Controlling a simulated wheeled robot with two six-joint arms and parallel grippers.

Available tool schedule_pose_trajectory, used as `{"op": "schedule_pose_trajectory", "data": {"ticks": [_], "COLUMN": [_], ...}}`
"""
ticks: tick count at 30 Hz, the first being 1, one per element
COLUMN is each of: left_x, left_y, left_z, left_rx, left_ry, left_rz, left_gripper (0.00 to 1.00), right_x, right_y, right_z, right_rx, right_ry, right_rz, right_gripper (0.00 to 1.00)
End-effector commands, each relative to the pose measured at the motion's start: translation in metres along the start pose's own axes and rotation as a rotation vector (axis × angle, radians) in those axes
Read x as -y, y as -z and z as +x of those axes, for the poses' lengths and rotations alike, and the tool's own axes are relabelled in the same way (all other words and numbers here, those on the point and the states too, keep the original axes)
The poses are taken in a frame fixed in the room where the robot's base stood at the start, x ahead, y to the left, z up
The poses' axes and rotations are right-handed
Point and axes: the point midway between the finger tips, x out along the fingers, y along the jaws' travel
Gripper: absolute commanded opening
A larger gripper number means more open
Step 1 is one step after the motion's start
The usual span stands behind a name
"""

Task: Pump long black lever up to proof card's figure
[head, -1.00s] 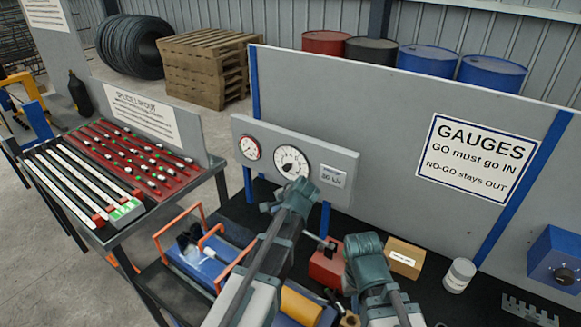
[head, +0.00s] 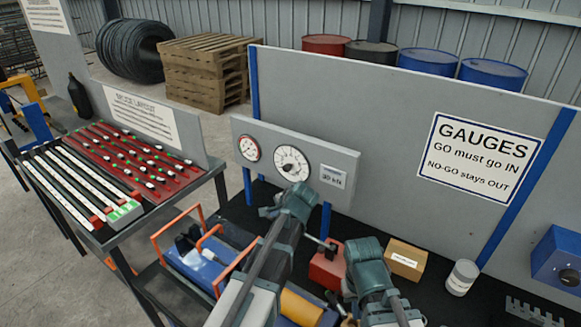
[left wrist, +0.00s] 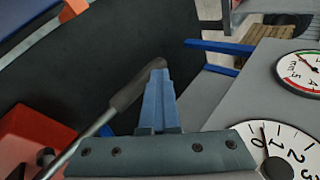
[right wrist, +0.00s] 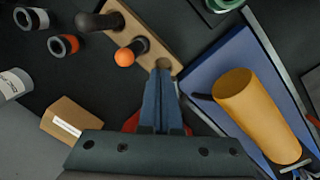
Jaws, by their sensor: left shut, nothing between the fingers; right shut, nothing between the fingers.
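The lever (left wrist: 125,97) shows in the left wrist view as a metal rod with a dark grip, rising from a red pump body (left wrist: 30,128). My left gripper (left wrist: 160,68) is shut, its fingertips at the grip's end; I cannot tell whether they touch. In the head view this gripper (head: 296,198) hides the grip, and part of the rod (head: 314,239) shows beside the red body (head: 326,265). The proof card (head: 333,177) is on the gauge panel, its figure blurred. The large dial (head: 292,165) has its needle near 0 in the left wrist view. My right gripper (right wrist: 163,78) is shut and empty.
A blue unit with a yellow cylinder (right wrist: 250,105) lies right of my right gripper in its wrist view. A wooden holder (right wrist: 155,40) with knobbed pieces is just beyond the fingertips. A cardboard box (head: 405,260) and a white tin (head: 461,277) stand to the right in the head view.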

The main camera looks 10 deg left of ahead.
Motion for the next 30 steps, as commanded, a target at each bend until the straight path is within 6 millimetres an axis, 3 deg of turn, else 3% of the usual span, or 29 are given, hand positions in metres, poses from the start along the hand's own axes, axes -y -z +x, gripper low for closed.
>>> {"op": "schedule_pose_trajectory", "data": {"ticks": [3, 18, 23, 30], "left_x": [-0.006, -0.010, -0.006, 0.008], "left_y": [0.000, 0.000, 0.000, 0.002], "left_z": [0.007, 0.012, 0.006, -0.020], "left_rx": [0.000, -0.001, -0.001, -0.001], "left_ry": [-0.001, -0.002, -0.001, -0.002], "left_rz": [0.000, 0.000, 0.000, 0.001], "left_gripper": [0.00, 0.00, 0.00, 0.00], "right_x": [0.001, 0.001, 0.001, -0.002], "right_y": [0.001, 0.001, 0.001, -0.001], "right_z": [0.009, 0.015, 0.009, -0.020], "right_rx": [0.000, 0.000, 0.000, 0.000], "right_ry": [0.000, 0.000, -0.002, -0.002], "right_rz": [0.000, 0.000, -0.011, -0.011], "right_gripper": [0.00, 0.00, 0.00, 0.00]}}
